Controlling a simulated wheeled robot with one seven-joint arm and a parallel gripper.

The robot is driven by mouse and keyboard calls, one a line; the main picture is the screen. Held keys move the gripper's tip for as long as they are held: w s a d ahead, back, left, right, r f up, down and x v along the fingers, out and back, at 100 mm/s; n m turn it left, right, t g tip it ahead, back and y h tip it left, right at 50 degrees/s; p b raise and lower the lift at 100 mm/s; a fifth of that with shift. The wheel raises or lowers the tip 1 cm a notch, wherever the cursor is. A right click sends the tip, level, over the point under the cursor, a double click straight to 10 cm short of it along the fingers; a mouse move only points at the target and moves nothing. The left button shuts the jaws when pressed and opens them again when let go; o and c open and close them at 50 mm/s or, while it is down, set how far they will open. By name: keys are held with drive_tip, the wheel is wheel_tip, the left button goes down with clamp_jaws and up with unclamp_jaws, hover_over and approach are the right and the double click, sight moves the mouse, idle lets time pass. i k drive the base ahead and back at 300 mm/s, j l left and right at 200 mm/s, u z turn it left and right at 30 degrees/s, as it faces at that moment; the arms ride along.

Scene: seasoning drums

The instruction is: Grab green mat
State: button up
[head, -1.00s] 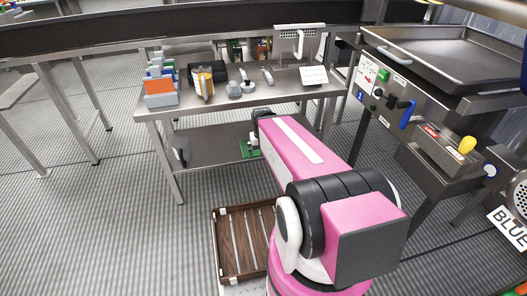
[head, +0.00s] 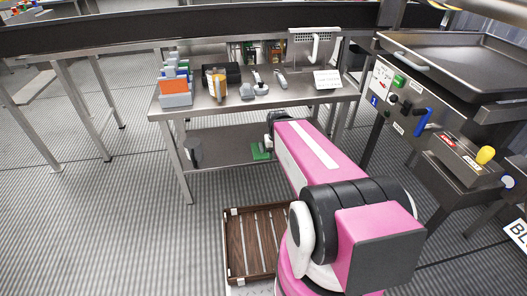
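A small green piece (head: 261,151) shows low at the middle of the steel table, at its lower shelf (head: 222,155). It may be the green mat, but it is too small and too far covered by my arm to be sure. My pink arm reaches away from the camera toward the table, its far dark joint in front of the table's front edge. My gripper cannot be made out; the arm hides the area beyond and below that joint.
The tabletop (head: 330,96) holds orange and grey bins (head: 176,92), an amber jug (head: 215,84) and a white sign (head: 328,80). A wooden slatted crate (head: 232,250) lies low beside my arm. Steel equipment (head: 408,118) stands right. Floor at left is clear.

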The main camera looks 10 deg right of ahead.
sight(261, 148)
drive_tip(key=j+z, duration=0.15)
drive_tip(key=z, duration=1.25)
drive_tip(key=k+j+z, duration=0.2)
drive_tip(key=k+j, duration=0.4)
drive_tip(key=j, duration=0.1)
